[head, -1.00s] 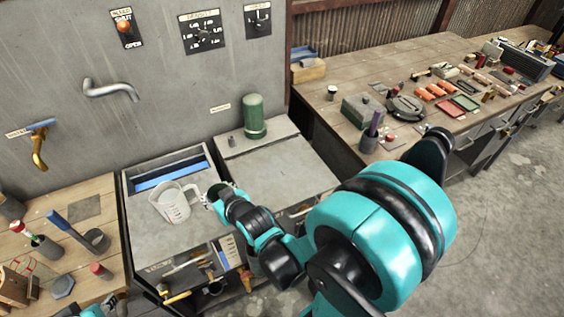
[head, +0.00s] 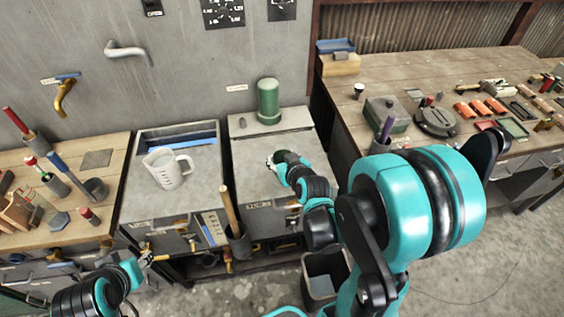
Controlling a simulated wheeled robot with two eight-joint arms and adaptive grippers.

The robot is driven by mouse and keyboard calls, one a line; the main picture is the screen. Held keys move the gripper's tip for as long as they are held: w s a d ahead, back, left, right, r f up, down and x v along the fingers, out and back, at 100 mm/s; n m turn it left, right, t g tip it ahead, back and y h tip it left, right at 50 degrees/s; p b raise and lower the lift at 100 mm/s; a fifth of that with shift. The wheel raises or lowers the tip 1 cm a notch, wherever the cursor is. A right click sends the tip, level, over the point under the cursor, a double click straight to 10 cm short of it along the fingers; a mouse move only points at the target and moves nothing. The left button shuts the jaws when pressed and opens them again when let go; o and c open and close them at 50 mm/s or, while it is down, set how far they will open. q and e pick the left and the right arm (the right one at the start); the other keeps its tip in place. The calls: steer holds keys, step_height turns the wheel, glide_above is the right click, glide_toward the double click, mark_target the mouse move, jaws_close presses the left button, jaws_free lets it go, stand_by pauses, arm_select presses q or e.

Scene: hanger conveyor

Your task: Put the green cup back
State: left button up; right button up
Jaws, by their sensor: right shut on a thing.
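My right gripper (head: 276,162) is over the right-hand grey cabinet top (head: 250,180), in front of the tall green cylinder (head: 268,103). It is shut on a small dark green object (head: 287,157), which seems to be the green cup; the gripper and wrist hide much of it. I cannot tell whether it touches the cabinet top. The green cylinder stands upright at the back of the same top, apart from the gripper. My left gripper (head: 148,259) is low at the left, in front of the left cabinet; its jaw opening is too small to tell.
A clear measuring jug (head: 167,172) stands on the left grey cabinet (head: 140,208). A wooden workbench (head: 350,95) with tools is on the right, with a purple-handled tool (head: 386,130). A left wooden bench (head: 105,190) holds tools. A dark bin (head: 322,285) stands on the floor.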

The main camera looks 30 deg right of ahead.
steer(key=shift+h, duration=0.3)
steer(key=d+b+x, duration=0.1)
steer(key=x, duration=0.4)
steer(key=b+x, duration=0.1)
steer(key=x, duration=0.3)
steer(key=d+b+x, duration=0.1)
steer(key=x, duration=0.4)
steer(key=shift+w+d+f, duration=0.1)
steer(key=shift+d+f, duration=0.15)
steer(key=shift+d, duration=0.1)
step_height(320, 180, down, 3)
steer(key=shift+f+b, duration=0.2)
steer(key=shift+b, duration=0.85)
steer(key=shift+f, duration=0.25)
steer(key=shift+f, duration=0.15)
steer(key=o, duration=1.4)
steer(key=shift+o, duration=0.2)
